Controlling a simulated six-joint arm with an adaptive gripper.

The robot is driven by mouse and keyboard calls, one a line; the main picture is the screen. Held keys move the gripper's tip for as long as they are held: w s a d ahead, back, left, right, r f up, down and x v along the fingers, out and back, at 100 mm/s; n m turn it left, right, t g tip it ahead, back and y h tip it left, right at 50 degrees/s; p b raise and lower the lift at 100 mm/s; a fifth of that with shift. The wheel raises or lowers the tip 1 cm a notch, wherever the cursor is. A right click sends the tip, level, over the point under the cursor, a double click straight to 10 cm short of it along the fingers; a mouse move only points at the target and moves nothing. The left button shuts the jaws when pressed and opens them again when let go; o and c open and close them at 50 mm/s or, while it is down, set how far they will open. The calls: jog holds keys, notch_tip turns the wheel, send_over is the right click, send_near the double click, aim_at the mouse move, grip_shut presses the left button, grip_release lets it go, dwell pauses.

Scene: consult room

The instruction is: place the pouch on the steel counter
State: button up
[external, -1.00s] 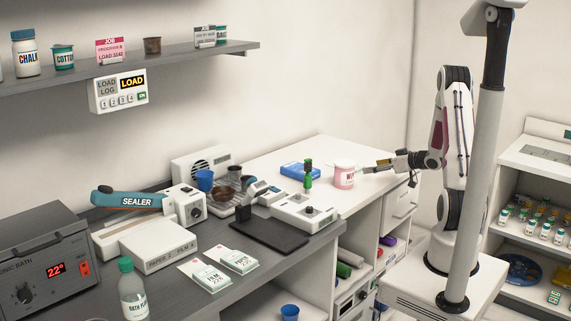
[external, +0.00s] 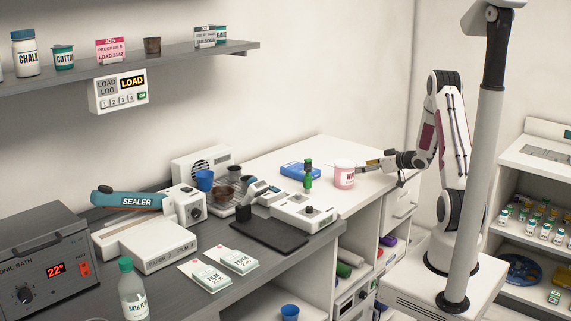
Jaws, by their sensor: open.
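Two flat white packets with green print lie side by side on the dark grey counter (external: 190,305). One packet reads FILM (external: 212,277) and the other appears to read PAPER (external: 238,261). I cannot tell which of them, if either, is the pouch. My gripper (external: 361,168) is open over the white counter at the back right, well away from the packets. Its fingertips are close to the right side of a pink and white jar (external: 345,175). I cannot tell whether they touch it.
A blue box (external: 300,171) lies behind the jar on the white counter (external: 320,148).

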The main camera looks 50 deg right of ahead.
jog(key=shift+w+f, duration=0.25)
jog(key=shift+w, duration=0.35)
jog(key=c, duration=1.1)
jog(key=shift+c, duration=0.2)
notch_tip(320, 180, up, 10)
dwell(0.3)
dwell(0.4)
